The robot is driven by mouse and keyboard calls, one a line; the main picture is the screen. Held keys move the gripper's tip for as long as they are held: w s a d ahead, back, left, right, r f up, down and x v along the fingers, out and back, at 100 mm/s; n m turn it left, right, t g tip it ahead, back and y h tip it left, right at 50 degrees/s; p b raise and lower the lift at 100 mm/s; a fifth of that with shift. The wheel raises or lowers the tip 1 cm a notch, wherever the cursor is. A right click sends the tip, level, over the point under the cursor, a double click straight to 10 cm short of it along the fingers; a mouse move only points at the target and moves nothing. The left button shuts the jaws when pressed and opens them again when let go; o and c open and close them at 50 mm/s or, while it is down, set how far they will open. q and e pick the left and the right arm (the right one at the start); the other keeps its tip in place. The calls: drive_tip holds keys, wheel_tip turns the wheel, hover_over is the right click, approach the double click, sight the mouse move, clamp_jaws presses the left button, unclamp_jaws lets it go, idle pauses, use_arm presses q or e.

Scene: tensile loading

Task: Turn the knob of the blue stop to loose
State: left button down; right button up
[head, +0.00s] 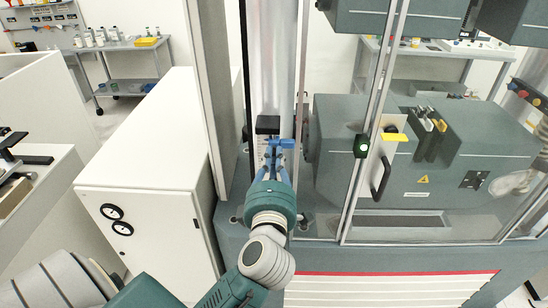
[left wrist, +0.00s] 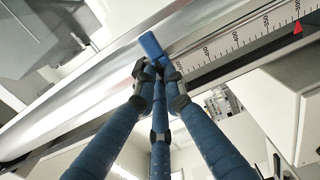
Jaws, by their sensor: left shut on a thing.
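The blue stop (head: 285,142) is on the upright column with the scale, left of the machine's glass door. Its blue knob or lever (left wrist: 152,46) shows at the fingertips in the left wrist view, lying aslant across the scale's edge. My left gripper (head: 278,158) reaches up from below with its blue fingers closed around the knob. In the left wrist view the three fingers of my left gripper (left wrist: 158,72) meet at the base of the blue part, hiding its lower end. My right gripper is not in view.
A ruler scale (left wrist: 235,42) with a red pointer (left wrist: 298,28) runs along the column. A black block (head: 267,125) sits just above the stop. The glass door with its handle (head: 380,177) stands to the right, and a white cabinet (head: 150,160) to the left.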

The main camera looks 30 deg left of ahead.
use_arm(q)
drive_tip(key=c, duration=1.8)
unclamp_jaws()
drive_tip(key=v, duration=0.7)
drive_tip(key=shift+s+d, duration=0.1)
drive_tip(key=shift+s, duration=0.15)
